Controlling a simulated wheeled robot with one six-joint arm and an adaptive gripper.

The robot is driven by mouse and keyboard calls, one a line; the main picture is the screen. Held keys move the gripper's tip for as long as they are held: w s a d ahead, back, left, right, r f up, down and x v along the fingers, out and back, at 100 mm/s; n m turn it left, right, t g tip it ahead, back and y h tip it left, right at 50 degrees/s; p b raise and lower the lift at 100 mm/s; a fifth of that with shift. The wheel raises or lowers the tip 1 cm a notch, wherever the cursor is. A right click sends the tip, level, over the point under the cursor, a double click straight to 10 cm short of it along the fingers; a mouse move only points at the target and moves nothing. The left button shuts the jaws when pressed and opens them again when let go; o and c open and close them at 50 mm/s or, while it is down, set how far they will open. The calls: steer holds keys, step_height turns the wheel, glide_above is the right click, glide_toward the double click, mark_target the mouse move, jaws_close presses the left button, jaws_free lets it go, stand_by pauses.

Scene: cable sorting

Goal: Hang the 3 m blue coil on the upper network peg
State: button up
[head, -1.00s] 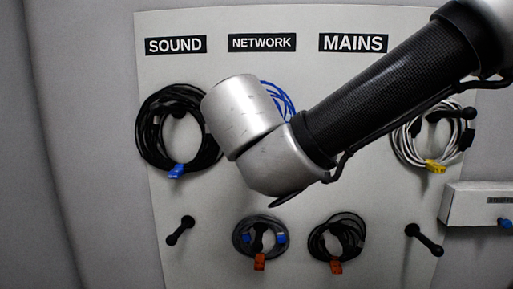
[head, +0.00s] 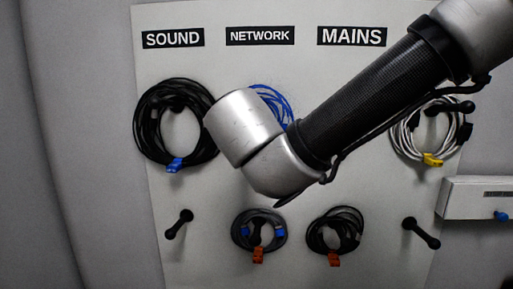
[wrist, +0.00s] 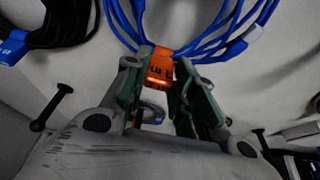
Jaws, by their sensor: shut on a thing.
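The blue coil (head: 272,102) shows partly behind my arm, under the NETWORK label (head: 260,36) in the head view. In the wrist view the blue coil (wrist: 205,28) fills the top, with an orange tag (wrist: 160,68) at its lower edge. My gripper (wrist: 160,80) is shut on the orange tag of the coil. My arm hides the gripper in the head view. The upper network peg is hidden behind my arm and the coil, so I cannot tell whether the coil is around it.
A black coil with a blue tag (head: 174,163) hangs under SOUND. A white coil with a yellow tag (head: 432,159) hangs under MAINS. Two smaller coils (head: 258,230) (head: 335,230) hang below. Bare pegs (head: 178,224) (head: 422,233) stand at lower left and right. A white box (head: 475,198) is at right.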

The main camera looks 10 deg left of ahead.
steer(key=shift+f, duration=0.25)
steer(key=o, duration=1.1)
steer(key=shift+o, duration=0.2)
steer(key=shift+s+r, duration=0.1)
steer(key=a+v, duration=0.1)
steer(key=v, duration=1)
steer(key=d+f+m+g+h, duration=0.1)
steer(key=d+f+m+g, duration=0.4)
steer(key=d+m, duration=0.45)
steer(key=d+f+m+g+h, duration=0.1)
steer(key=d+f+m+g, duration=0.3)
steer(key=d+f+m, duration=0.5)
steer(key=s+d+m, duration=0.3)
steer(key=d+m, duration=0.6)
steer(key=d, duration=0.4)
steer(key=s+d+m+y, duration=0.1)
steer(key=s+d+m, duration=0.2)
steer(key=d+m, duration=0.6)
steer(key=d+r, duration=0.1)
steer(key=d, duration=0.3)
steer(key=shift+s+d, duration=0.2)
steer(key=shift+d, duration=0.2)
